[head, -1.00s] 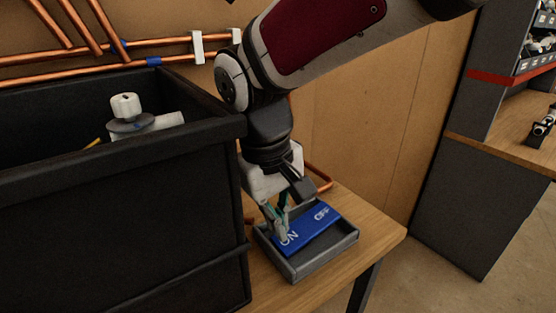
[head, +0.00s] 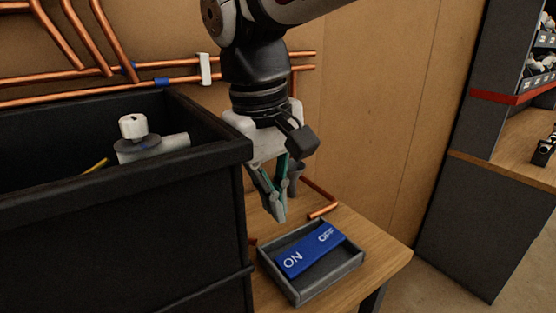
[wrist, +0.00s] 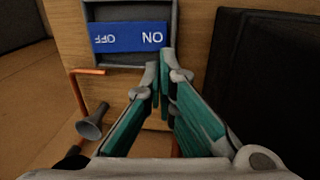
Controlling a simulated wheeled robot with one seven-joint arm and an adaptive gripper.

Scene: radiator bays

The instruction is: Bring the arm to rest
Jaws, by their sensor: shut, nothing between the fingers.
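My gripper (head: 278,212) is shut and empty. It hangs fingers down in the air, behind and to the left of a grey tray, with a gap between the fingertips and the tray. It also shows in the wrist view (wrist: 160,75), its fingertips together. My arm rises from it out of the top of the head view.
The grey tray (head: 294,296) on the wooden bench (head: 390,258) holds a blue ON/OFF plate (head: 309,251). A tall black bin (head: 110,240) with a white-capped valve (head: 133,128) stands close on the left. Copper pipes (head: 180,82) run along the back wall.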

